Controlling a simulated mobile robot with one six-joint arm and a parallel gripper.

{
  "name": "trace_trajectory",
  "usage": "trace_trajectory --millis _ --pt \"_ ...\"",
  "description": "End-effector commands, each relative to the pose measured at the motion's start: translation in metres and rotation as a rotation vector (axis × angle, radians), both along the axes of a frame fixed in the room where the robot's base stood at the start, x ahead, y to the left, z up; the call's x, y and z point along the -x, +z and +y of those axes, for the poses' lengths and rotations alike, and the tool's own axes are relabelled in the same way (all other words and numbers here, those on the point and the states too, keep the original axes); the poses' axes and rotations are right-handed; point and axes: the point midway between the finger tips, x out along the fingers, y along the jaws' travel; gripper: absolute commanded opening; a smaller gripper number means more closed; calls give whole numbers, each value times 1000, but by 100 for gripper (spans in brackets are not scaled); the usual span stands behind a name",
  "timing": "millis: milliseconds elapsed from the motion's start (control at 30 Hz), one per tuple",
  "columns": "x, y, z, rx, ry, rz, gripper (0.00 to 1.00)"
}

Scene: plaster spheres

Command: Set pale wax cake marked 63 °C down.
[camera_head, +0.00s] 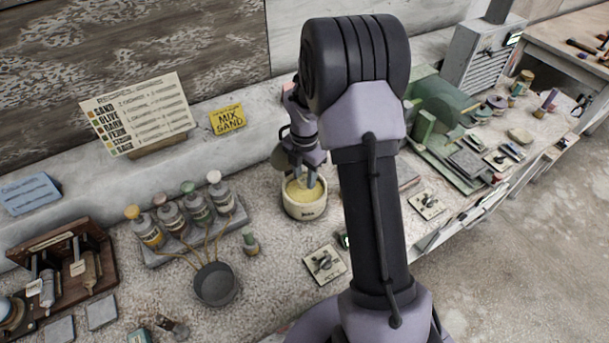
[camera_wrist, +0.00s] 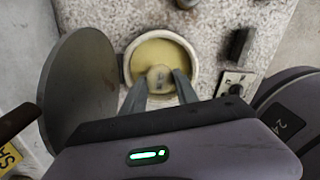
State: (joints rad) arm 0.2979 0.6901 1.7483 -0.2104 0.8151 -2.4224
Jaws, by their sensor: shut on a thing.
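The pale wax cake (camera_wrist: 159,79) is a small round pale piece between the fingertips in the wrist view; its marking is too small to read. My gripper (camera_wrist: 160,84) is shut on it. In the head view my gripper (camera_head: 303,183) points down at a cream pot (camera_head: 304,210) with yellowish contents. In the wrist view the pot's rim (camera_wrist: 194,64) surrounds the cake from above. I cannot tell whether the cake touches the contents or hangs over them. In the head view the cake is hidden by the fingers.
A rack of several bottles (camera_head: 185,215) and a dark bowl (camera_head: 216,284) stand left of the pot. A small switch plate (camera_head: 325,264) lies in front. A yellow "MIX SAND" note (camera_head: 228,119) and a recipe board (camera_head: 137,113) stand behind. Green machinery (camera_head: 440,115) is on the right.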

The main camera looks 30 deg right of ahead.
Motion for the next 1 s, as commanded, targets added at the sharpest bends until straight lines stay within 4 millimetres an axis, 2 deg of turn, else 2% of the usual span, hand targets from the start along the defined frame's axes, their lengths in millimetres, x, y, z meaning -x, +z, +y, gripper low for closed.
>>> trace_trajectory --millis 1000 --pt "0 -21 0 0 0 0 0"
